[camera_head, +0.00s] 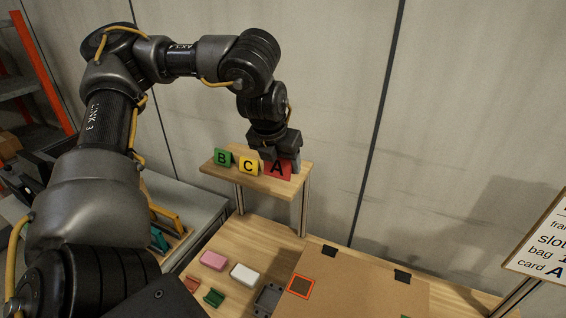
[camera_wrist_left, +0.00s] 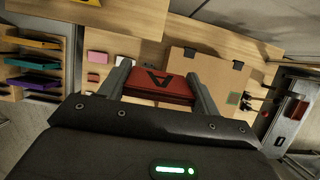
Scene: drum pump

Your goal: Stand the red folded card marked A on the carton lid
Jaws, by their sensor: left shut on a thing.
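The red folded card marked A (camera_head: 281,169) is at the right end of a small raised wooden shelf (camera_head: 262,186). My left gripper (camera_head: 279,154) is above it and shut on it. In the left wrist view the red card (camera_wrist_left: 160,88) sits between the two fingers (camera_wrist_left: 158,90), with its A showing. I cannot tell whether the card still touches the shelf. The carton (camera_head: 355,290) stands on the table below and to the right, its brown lid bearing a red-outlined square (camera_head: 301,287) and black tabs. My right gripper is not in view.
Green card B (camera_head: 222,157) and yellow card C (camera_head: 248,165) stand left of the red card. Pink (camera_head: 213,260) and white (camera_head: 245,274) blocks, small red and green pieces and a grey tray (camera_head: 268,298) lie left of the carton. A sign (camera_head: 540,240) stands at the right.

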